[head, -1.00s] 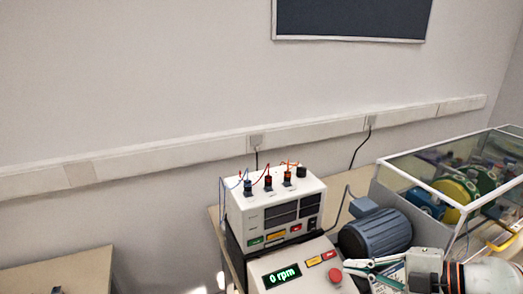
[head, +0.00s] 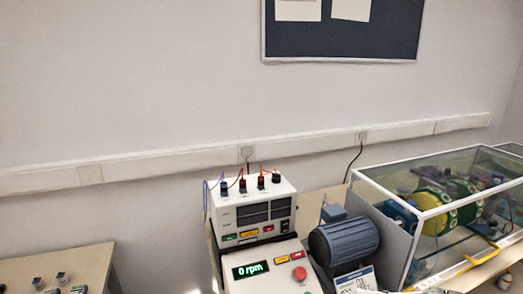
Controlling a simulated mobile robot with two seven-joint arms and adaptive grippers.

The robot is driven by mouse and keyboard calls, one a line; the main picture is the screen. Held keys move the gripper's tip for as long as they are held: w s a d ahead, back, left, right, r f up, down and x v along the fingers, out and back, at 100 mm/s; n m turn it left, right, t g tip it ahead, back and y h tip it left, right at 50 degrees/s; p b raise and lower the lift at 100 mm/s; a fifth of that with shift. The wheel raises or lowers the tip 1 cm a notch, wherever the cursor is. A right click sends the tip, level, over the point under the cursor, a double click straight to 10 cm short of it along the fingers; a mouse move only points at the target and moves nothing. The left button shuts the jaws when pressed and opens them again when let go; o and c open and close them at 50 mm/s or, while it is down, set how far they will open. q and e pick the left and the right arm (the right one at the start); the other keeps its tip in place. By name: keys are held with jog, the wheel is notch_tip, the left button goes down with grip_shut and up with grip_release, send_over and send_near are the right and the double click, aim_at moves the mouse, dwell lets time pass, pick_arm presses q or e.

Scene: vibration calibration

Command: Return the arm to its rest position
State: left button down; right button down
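Neither of my grippers shows in the head view. The blue-grey motor (head: 344,241) sits to the right of the panel.
A clear-walled guard case (head: 437,183) with a yellow handle (head: 482,256) covers green and yellow discs on the right. A separate table (head: 75,264) at the lower left bears several small dark blocks. A wall trunking and a dark board (head: 342,38) are behind.

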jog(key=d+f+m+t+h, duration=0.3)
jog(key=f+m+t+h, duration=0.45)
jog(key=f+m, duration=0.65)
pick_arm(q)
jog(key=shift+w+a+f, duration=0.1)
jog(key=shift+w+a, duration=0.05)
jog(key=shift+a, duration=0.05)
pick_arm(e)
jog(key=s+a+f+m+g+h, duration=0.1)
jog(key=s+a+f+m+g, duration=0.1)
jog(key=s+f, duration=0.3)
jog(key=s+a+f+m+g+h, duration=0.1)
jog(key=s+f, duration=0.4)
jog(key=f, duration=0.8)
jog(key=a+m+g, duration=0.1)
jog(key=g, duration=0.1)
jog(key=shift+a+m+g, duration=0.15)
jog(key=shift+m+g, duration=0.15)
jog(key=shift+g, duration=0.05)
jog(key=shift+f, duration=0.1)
